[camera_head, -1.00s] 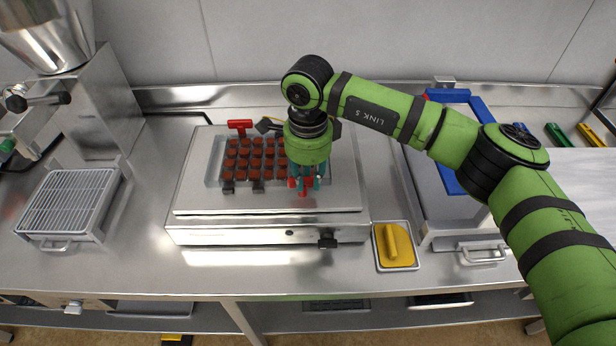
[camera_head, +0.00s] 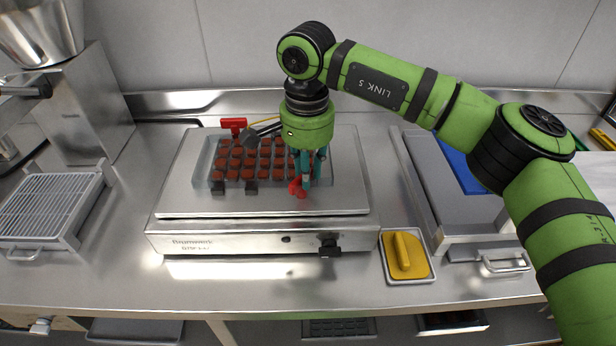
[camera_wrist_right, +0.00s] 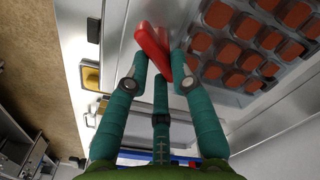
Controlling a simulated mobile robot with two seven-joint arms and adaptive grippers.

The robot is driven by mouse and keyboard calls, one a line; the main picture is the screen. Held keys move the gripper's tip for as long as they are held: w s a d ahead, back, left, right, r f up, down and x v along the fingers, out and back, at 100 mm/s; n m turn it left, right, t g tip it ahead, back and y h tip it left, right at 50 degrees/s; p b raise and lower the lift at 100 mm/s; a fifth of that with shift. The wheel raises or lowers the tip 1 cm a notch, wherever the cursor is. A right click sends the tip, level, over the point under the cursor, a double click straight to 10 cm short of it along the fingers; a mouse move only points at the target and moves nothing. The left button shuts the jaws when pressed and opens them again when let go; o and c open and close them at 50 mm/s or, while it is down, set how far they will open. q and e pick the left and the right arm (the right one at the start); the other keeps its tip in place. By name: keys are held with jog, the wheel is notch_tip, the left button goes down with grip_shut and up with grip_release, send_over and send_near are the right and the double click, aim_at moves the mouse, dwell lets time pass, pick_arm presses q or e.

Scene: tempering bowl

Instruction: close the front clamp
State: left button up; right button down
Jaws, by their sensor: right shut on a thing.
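The front clamp's red handle (camera_head: 297,187) is at the front right edge of the mould on the steel machine. It also shows as a long red bar in the right wrist view (camera_wrist_right: 152,47). My right gripper (camera_head: 306,180) points down at it, its teal fingers shut on the red handle. In the right wrist view the fingertips (camera_wrist_right: 163,72) are on both sides of the red part. The clamp's base is partly hidden by the fingers. My left gripper is not in view.
A mould of brown-red pieces (camera_head: 247,160) lies in the machine top (camera_head: 350,190). A second red clamp (camera_head: 233,123) stands at its back edge. A yellow scraper in a small tray (camera_head: 408,255) is at the right. A wire rack (camera_head: 50,205) is at the left.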

jog(key=n, duration=0.3)
jog(key=shift+w+a+n+b, duration=0.15)
jog(key=shift+w+n+b, duration=0.1)
jog(key=shift+n+b, duration=0.05)
jog(key=n, duration=0.4)
jog(key=shift+w+a+r+n, duration=0.15)
jog(key=shift+a+n, duration=0.1)
jog(key=shift+n, duration=0.15)
jog(key=c, duration=1.1)
grip_release()
jog(key=shift+a, duration=0.15)
notch_tip(320, 180, up, 12)
jog(key=shift+f, duration=0.1)
